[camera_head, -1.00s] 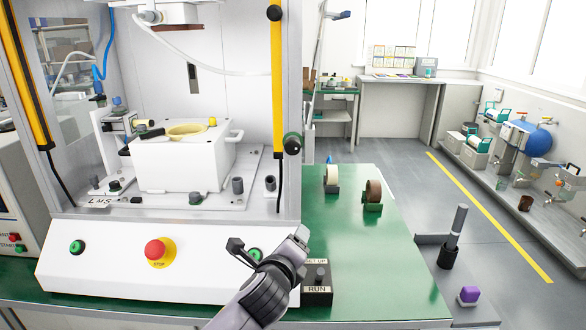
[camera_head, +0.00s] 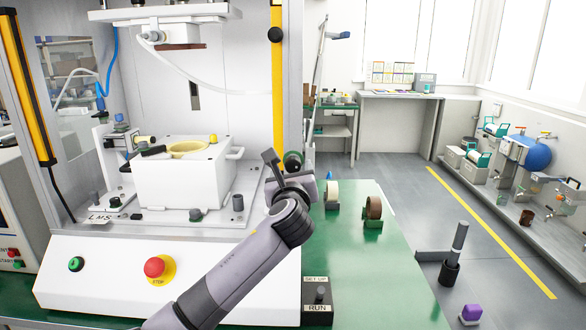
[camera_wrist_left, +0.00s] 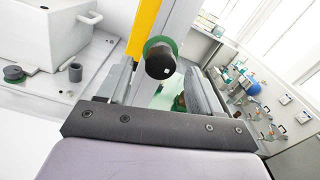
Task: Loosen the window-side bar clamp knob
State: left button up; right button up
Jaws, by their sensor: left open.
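The window-side bar clamp knob (camera_head: 293,160), dark with a green rim, sits low on the right-hand post with the yellow bar (camera_head: 278,110). My left gripper (camera_head: 279,164) is just in front of it in the head view and partly covers it. In the left wrist view, the knob (camera_wrist_left: 160,62) shows its black round face between the two spread fingers, with the green collar behind it. The left gripper (camera_wrist_left: 161,78) is open, with visible space on both sides of the knob. I cannot tell whether the fingertips reach its depth. My right gripper is in neither view.
A white press housing (camera_head: 185,185) stands left of the post. Below is the white panel with a red stop button (camera_head: 154,267).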

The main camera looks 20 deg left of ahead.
pick_arm(q)
jog(key=shift+x, duration=1.05)
jog(key=c, duration=1.1)
jog(key=shift+o, duration=0.2)
